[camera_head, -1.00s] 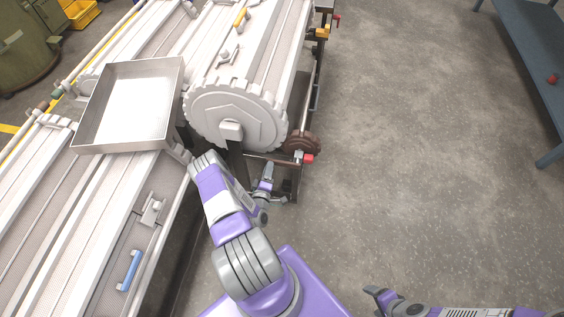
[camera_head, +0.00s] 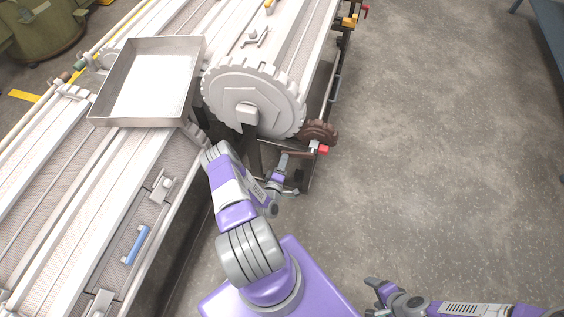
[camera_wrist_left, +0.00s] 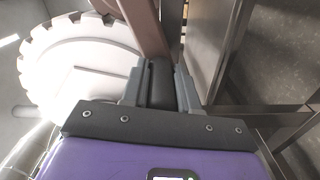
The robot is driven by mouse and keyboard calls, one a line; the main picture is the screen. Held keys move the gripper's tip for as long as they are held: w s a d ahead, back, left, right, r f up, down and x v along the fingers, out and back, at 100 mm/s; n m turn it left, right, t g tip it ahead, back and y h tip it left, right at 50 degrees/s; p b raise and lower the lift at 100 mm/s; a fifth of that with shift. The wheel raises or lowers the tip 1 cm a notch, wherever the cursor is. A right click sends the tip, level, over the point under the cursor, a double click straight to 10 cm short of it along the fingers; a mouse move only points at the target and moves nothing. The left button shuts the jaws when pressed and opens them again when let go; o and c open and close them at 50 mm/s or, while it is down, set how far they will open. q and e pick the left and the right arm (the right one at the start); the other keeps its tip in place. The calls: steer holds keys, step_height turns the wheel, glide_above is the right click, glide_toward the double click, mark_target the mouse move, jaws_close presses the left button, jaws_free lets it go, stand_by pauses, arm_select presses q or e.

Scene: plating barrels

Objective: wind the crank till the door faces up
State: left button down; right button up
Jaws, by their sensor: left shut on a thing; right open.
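My left gripper (camera_head: 283,163) is low beside the big white gear (camera_head: 254,98) at the end of the far barrel. In the left wrist view my left gripper (camera_wrist_left: 161,88) is shut on the dark crank grip (camera_wrist_left: 161,78), at the end of a brown crank arm (camera_wrist_left: 147,28). A small brown gear (camera_head: 320,131) meets the big gear's right side. The far barrel shows a yellow handle (camera_head: 269,6) at the top edge; I cannot tell which way its door faces. My right gripper (camera_head: 374,297) is open and empty over the floor.
A metal tray (camera_head: 112,110) rests on the barrels left of the big gear. The near barrel has a blue handle (camera_head: 136,245) and latches. A red part (camera_head: 323,149) sits beside the brown gear. The floor (camera_head: 440,140) at right is clear.

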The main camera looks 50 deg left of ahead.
arm_select(q)
steer(key=shift+d+f, duration=0.1)
steer(key=shift+f, duration=0.1)
steer(key=c, duration=0.8)
jaws_free()
steer(key=shift+r, duration=0.1)
steer(key=shift+c, duration=0.2)
steer(key=shift+s, duration=0.1)
steer(key=p+v, duration=0.2)
steer(key=v, duration=0.5)
steer(key=shift+s, duration=0.2)
steer(key=shift+d+r, duration=0.1)
steer(key=shift+d, duration=0.05)
